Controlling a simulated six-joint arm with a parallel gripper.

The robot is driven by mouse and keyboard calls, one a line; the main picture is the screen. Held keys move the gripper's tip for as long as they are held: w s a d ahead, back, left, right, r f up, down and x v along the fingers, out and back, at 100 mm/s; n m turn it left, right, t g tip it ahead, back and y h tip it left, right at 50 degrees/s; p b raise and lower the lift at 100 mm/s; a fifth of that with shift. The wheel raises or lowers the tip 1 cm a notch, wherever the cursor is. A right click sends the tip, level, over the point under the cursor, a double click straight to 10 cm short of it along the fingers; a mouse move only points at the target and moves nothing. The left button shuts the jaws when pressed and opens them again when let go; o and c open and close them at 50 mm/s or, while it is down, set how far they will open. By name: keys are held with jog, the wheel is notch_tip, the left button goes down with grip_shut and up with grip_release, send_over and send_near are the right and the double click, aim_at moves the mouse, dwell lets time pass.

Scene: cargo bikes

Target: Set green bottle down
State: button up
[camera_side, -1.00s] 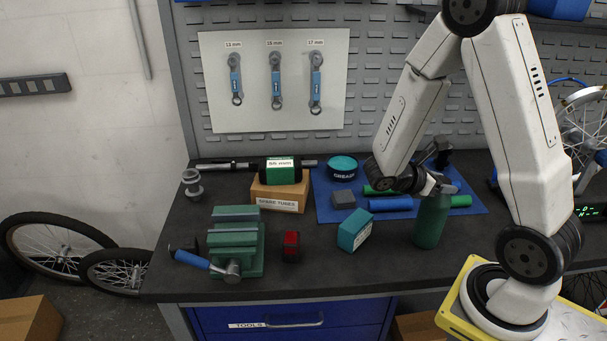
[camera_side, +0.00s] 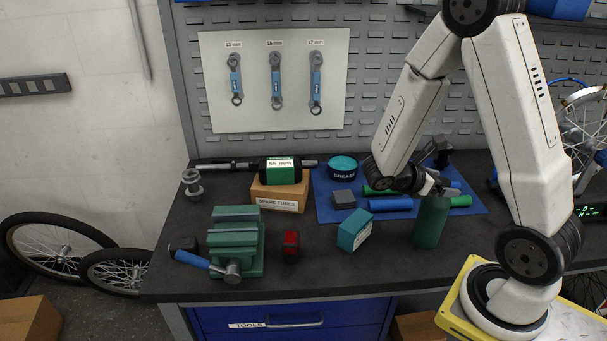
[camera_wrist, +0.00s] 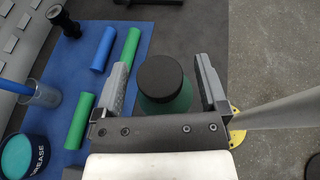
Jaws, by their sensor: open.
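The green bottle (camera_side: 430,222) stands upright on the dark bench top, right of the teal box, in the side view. In the wrist view the bottle (camera_wrist: 165,86) shows from above, with its round black cap between my two fingers. My gripper (camera_wrist: 168,84) is open, with a finger on each side of the bottle and a visible gap at each side. In the side view my gripper (camera_side: 440,190) is at the bottle's top, and the cap is largely hidden there.
A blue mat (camera_side: 335,208) behind the bottle holds blue and green cylinders, a grey block and a grease tin (camera_side: 342,168). A teal box (camera_side: 354,230) stands left of the bottle. A green vise (camera_side: 236,250) and a red light (camera_side: 290,246) are further left. Bare bench lies between box and bottle.

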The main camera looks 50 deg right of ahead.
jog(key=v, duration=1.1)
jog(key=shift+w+a, duration=0.15)
jog(key=shift+a, duration=0.15)
jog(key=s+a+f+m+t+y, duration=0.2)
jog(key=a+f+m+t+y, duration=0.25)
jog(key=a+f+y, duration=0.2)
jog(key=w+a+r+m+t+y, duration=0.1)
jog(key=w+a+m+t+y, duration=0.3)
jog(key=m, duration=0.3)
jog(key=shift+w+a+r+t+y, duration=0.2)
jog(key=shift+w+a+t+y, duration=0.1)
jog(key=shift+a+t+y, duration=0.4)
